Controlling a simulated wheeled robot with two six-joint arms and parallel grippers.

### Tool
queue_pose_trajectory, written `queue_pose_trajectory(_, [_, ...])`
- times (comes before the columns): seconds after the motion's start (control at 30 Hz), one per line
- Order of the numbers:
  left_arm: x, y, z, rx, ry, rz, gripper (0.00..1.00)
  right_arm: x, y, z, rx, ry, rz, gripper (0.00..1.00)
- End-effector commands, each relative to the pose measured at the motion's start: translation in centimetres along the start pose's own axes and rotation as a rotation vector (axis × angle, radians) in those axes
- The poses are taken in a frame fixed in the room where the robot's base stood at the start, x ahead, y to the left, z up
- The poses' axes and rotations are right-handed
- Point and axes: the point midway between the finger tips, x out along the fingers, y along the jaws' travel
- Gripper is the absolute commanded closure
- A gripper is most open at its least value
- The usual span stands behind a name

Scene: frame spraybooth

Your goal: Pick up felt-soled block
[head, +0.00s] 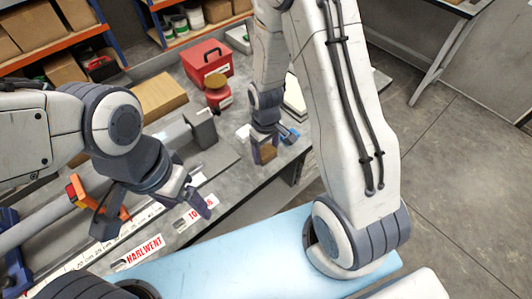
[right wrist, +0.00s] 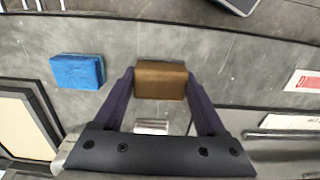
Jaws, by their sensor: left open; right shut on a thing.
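The felt-soled block is a small brown block between my right gripper's fingers, in the right wrist view (right wrist: 161,80) and in the head view (head: 266,154). My right gripper (right wrist: 160,88) is shut on it, with one dark finger against each side. I cannot tell whether the block touches the grey bench or is just above it; its underside is hidden. In the head view my right gripper (head: 265,145) is over the bench near its front edge. My left gripper (head: 155,213) is open and empty over the bench at the left.
A blue sponge (right wrist: 78,71) lies left of the block in the wrist view. A pale framed panel (right wrist: 24,125) is at lower left there. In the head view a red toolbox (head: 207,61), a red tin (head: 218,97) and a cardboard box (head: 159,96) stand farther back. An orange clamp (head: 78,190) is near my left gripper.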

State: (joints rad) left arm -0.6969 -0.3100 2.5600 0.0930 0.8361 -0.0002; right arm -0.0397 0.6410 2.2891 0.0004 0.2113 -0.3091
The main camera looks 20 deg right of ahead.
Motion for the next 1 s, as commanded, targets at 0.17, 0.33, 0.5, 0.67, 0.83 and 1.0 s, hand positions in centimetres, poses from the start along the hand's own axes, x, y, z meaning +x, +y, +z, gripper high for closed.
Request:
queue_pose_trajectory(0.17, [0.0,0.0,0.0,0.000,0.000,0.000,0.23,-0.1,0.0,0.0,0.000,0.001,0.000,0.83])
queue_pose_trajectory(0.33, [0.2,0.0,0.0,0.000,0.000,0.000,0.23,-0.9,0.0,-0.1,0.000,0.002,0.001,0.83])
queue_pose_trajectory(0.5, [0.6,0.0,0.0,0.000,0.000,0.000,0.23,-3.1,0.1,-0.2,0.000,0.007,0.002,0.83])
queue_pose_trajectory(0.67, [1.3,-0.1,0.1,0.000,0.000,0.000,0.23,-5.5,1.4,2.3,0.007,0.004,0.002,0.83])
queue_pose_trajectory(0.83, [1.7,-0.1,0.1,0.000,0.000,0.000,0.23,-7.9,3.3,5.7,0.009,0.005,0.003,0.83])
queue_pose_trajectory(1.0, [1.9,-0.1,0.1,0.000,0.000,0.000,0.23,-9.8,4.7,8.3,0.007,0.004,0.002,0.83])
